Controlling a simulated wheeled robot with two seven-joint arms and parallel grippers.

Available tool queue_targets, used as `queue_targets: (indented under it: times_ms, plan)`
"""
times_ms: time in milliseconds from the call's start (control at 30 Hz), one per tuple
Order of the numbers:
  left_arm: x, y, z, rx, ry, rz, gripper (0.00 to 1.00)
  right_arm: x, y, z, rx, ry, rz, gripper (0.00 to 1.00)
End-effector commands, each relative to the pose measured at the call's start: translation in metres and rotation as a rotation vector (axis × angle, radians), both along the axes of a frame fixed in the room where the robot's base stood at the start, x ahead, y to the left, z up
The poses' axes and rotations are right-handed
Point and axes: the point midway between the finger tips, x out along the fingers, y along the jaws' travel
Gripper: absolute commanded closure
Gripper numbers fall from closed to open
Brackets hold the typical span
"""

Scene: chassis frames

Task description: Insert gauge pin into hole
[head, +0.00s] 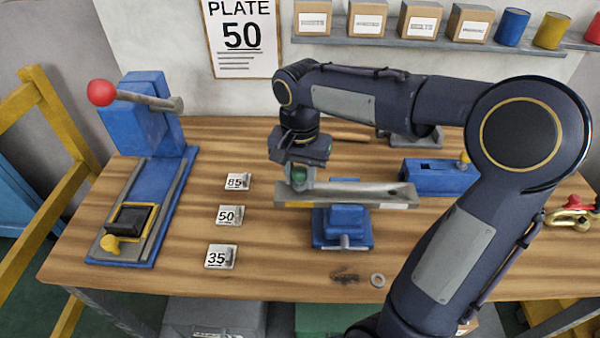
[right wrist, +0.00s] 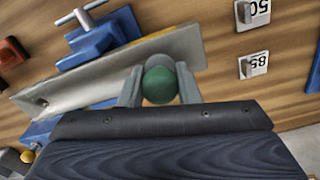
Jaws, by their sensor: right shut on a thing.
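My right gripper (head: 299,182) is shut on the green-headed gauge pin (head: 299,174), over the left end of a grey metal bar (head: 350,193). In the right wrist view the pin's round green head (right wrist: 160,84) sits between the two grey fingers (right wrist: 160,88). The pin's lower part is hidden, so I cannot tell whether its tip is in a hole. The bar (right wrist: 105,72) lies across a blue vise (head: 344,230), and a small dark hole (right wrist: 42,103) shows near its other end. My left gripper is not in view.
Tags marked 85 (head: 237,182), 50 (head: 230,215) and 35 (head: 221,257) lie left of the vise. A blue lever press (head: 150,130) stands at the left. A blue block fixture (head: 432,178) is at the right.

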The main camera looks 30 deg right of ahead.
Motion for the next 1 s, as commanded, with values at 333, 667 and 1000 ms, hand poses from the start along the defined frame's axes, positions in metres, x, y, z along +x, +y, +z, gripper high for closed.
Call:
queue_targets:
  times_ms: [333,667,1000]
  plan:
    - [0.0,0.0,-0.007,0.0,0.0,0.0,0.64,0.0,0.0,-0.01,0.0,0.0,0.0,0.96]
    - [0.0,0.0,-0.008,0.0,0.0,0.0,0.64,0.0,0.0,-0.011,0.0,0.0,0.0,0.45]
    - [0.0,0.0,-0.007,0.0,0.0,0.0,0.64,0.0,0.0,-0.006,0.0,-0.003,0.0,0.45]
